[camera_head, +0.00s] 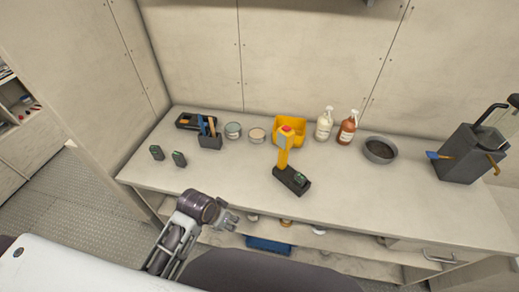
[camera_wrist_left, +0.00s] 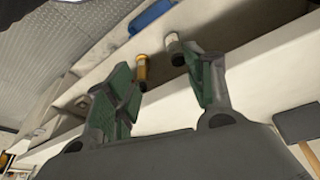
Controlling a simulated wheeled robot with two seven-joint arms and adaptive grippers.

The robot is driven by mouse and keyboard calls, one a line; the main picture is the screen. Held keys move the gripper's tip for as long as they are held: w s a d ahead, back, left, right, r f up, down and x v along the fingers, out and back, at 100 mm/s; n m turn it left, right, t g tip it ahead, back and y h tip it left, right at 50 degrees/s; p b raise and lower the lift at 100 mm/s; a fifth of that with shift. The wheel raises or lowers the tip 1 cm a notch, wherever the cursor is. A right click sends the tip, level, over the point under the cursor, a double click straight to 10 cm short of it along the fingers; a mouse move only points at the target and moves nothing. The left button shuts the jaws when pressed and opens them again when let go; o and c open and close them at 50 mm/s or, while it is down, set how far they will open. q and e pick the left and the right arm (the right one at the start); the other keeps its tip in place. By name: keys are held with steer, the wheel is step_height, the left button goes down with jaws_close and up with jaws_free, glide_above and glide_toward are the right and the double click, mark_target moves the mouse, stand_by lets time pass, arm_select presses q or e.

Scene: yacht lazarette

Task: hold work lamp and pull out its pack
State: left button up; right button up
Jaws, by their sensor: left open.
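Two similar dark packs (camera_head: 157,152) and (camera_head: 179,159) stand apart on the left of the bench. My left gripper (camera_head: 231,216) is in front of the bench edge, left of the lamp and away from it. In the left wrist view its fingers (camera_wrist_left: 168,92) are apart with nothing between them. My right gripper is not in view.
A grey box with tools (camera_head: 468,155) stands at the right. The front right of the bench (camera_head: 370,207) is clear.

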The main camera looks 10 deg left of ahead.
arm_select(q)
steer(key=w+d+r+m+h, duration=0.1)
steer(key=w+d+m, duration=0.1)
steer(key=w+d, duration=0.1)
steer(key=w+d+r+m+g+h, duration=0.1)
steer(key=w+d+r+m+h, duration=0.1)
steer(key=w+d+m, duration=0.1)
steer(key=w+d+r+m+h, duration=0.1)
steer(key=w+d+m, duration=0.2)
steer(key=w, duration=0.1)
steer(key=shift+w+d+r+h, duration=0.25)
steer(key=shift+w+r+h, duration=0.05)
steer(key=shift+w+h, duration=0.1)
steer(key=w+a+r+m+h, duration=0.1)
steer(key=w+r+m, duration=0.1)
steer(key=w+r, duration=0.2)
steer(key=w+a+r+m+g+h, duration=0.1)
steer(key=w+r+m+h, duration=0.1)
steer(key=w+r, duration=0.2)
steer(key=w, duration=0.3)
steer(key=shift+w+a+m, duration=0.3)
steer(key=shift+w+m, duration=0.1)
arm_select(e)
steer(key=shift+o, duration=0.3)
